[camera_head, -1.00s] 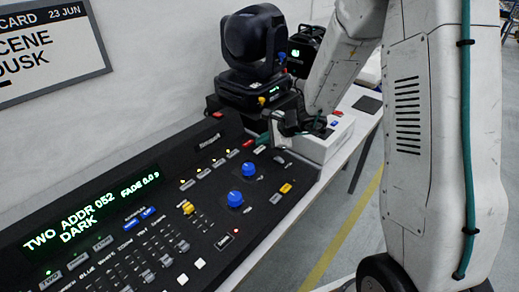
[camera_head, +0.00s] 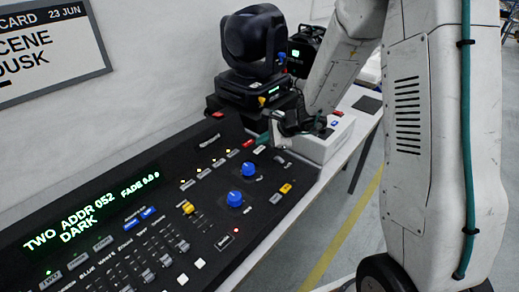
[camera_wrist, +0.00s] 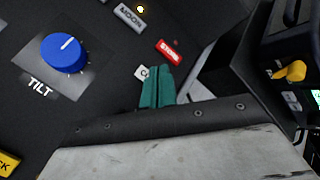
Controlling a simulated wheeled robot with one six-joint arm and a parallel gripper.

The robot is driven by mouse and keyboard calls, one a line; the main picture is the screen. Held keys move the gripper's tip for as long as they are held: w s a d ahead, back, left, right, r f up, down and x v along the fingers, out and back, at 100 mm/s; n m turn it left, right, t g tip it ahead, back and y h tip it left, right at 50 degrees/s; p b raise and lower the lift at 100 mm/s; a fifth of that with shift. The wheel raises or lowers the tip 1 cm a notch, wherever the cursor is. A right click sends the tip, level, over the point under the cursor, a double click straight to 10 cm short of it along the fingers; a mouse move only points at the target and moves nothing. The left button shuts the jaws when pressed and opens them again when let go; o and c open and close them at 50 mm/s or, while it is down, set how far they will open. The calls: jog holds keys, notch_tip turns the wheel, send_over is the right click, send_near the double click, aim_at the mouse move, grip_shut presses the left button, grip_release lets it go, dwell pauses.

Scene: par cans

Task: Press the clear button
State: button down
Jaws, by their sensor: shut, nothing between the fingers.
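The clear button is a small white key (camera_wrist: 140,73) beside the red STORE key (camera_wrist: 169,50) in the wrist view. Only its corner with a "C" shows; the rest is hidden behind my fingers. In the head view a white key (camera_head: 259,150) sits just right of the red key (camera_head: 247,143) on the black console. My gripper (camera_wrist: 158,75) is shut and empty, its green fingertips together over or beside the clear button. I cannot tell whether they touch it. The gripper also shows at the console's upper right in the head view (camera_head: 264,138).
Blue knobs (camera_head: 235,198) and a yellow key (camera_head: 286,188) lie nearer the front. The console display (camera_head: 93,209) reads "TWO ADDR 052 FADE 0.0 s DARK". A black moving-head lamp (camera_head: 255,40) stands behind, and a white box (camera_head: 322,147) stands right of the console.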

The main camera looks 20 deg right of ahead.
aim_at(263, 151)
jog(key=shift+f, duration=0.1)
jog(key=shift+f, duration=0.35)
jog(key=shift+f, duration=0.35)
dwell(0.7)
jog(key=shift+r, duration=0.8)
jog(key=shift+r, duration=2.5)
